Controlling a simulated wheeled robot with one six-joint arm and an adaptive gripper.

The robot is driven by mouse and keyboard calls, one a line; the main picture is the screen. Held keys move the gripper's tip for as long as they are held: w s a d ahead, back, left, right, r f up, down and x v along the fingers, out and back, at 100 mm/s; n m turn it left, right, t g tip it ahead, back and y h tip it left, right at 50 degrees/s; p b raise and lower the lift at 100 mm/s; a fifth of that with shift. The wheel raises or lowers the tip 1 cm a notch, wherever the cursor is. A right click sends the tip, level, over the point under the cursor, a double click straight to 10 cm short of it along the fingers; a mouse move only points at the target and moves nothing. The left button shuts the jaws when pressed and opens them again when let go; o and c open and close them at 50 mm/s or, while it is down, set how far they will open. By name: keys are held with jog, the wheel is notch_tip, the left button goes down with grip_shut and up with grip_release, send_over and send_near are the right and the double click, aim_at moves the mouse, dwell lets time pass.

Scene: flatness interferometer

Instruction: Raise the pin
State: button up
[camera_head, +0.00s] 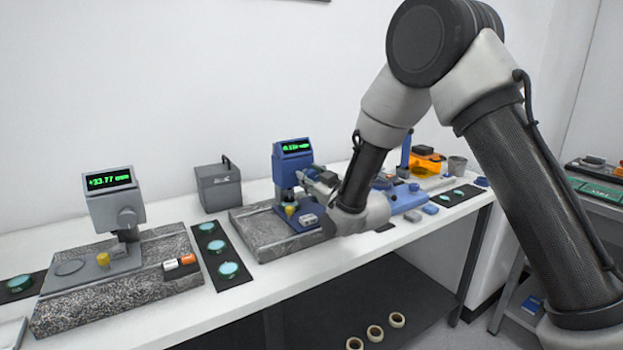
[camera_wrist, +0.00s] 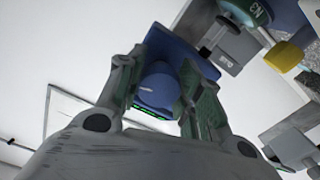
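A blue gauge (camera_head: 293,158) with a lit green display stands on a granite base on the bench, and its blue body also shows in the wrist view (camera_wrist: 205,66). A rounded blue knob (camera_wrist: 158,88) on its side lies between the two fingers of my gripper (camera_wrist: 158,70). The fingers are apart; whether they touch the knob I cannot tell. In the head view my gripper (camera_head: 318,184) is close against the gauge's right side. A yellow piece (camera_head: 291,211) is at the gauge's foot. I cannot clearly make out the pin.
A grey gauge (camera_head: 115,200) stands at the left on another granite base. A black strip with green discs (camera_head: 220,247) lies between the two stations. A grey box (camera_head: 218,187) is behind. Blue and orange items crowd the bench to the right.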

jog(key=shift+c, duration=0.5)
jog(key=shift+m, duration=0.3)
jog(key=m, duration=0.9)
jog(key=shift+a+m, duration=0.1)
jog(key=shift+m, duration=0.3)
jog(key=m, duration=0.5)
jog(key=shift+m, duration=0.3)
jog(key=m, duration=0.5)
jog(key=shift+s, duration=0.1)
jog(key=o, duration=1)
jog(key=shift+o, duration=0.2)
